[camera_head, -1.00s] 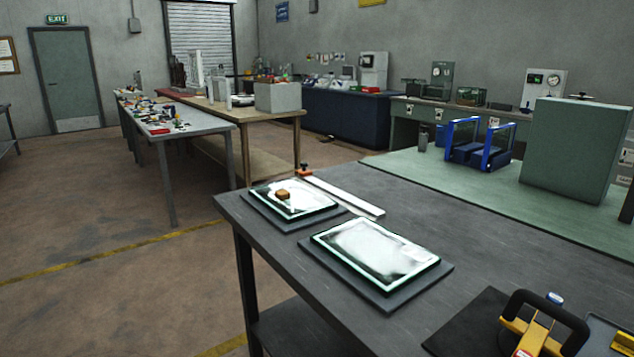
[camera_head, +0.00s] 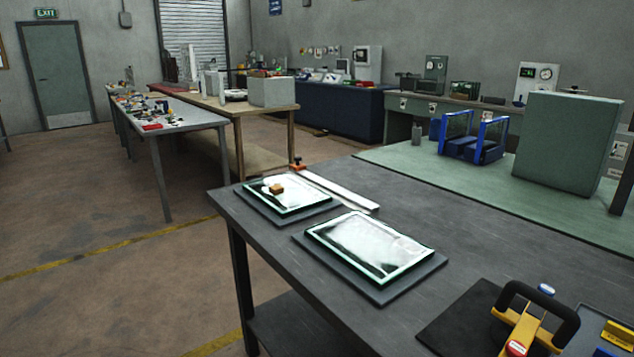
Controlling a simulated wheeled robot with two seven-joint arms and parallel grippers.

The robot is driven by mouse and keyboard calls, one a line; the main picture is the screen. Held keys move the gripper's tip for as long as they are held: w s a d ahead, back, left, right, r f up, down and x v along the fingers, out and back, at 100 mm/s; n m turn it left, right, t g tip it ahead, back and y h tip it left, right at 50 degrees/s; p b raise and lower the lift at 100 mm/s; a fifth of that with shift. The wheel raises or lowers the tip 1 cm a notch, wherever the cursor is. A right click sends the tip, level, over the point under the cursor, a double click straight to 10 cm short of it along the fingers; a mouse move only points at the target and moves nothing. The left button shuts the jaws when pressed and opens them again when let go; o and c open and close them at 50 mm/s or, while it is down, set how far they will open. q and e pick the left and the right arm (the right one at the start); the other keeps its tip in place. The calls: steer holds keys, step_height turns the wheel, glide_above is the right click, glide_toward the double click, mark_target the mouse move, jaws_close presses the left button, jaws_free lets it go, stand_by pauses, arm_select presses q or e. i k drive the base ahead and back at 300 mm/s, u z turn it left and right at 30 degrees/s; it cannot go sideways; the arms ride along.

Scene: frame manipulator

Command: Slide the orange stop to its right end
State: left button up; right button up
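The orange stop (camera_head: 297,165) with a dark knob on top sits at the far left end of a pale straight rail (camera_head: 338,188). The rail lies along the back of the dark workbench (camera_head: 420,215) and runs toward the right and nearer to me. Neither of my grippers shows in the head view.
Two glass plates on dark pads lie in front of the rail, a smaller one (camera_head: 300,194) with a brown block (camera_head: 277,188) and a larger one (camera_head: 368,246). A yellow tool with a black handle (camera_head: 535,318) stands at the front right. A green surface (camera_head: 430,168) adjoins behind.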

mark_target(296, 166)
steer(key=u, duration=1.9)
steer(key=i, duration=3.15)
steer(key=z, duration=2.7)
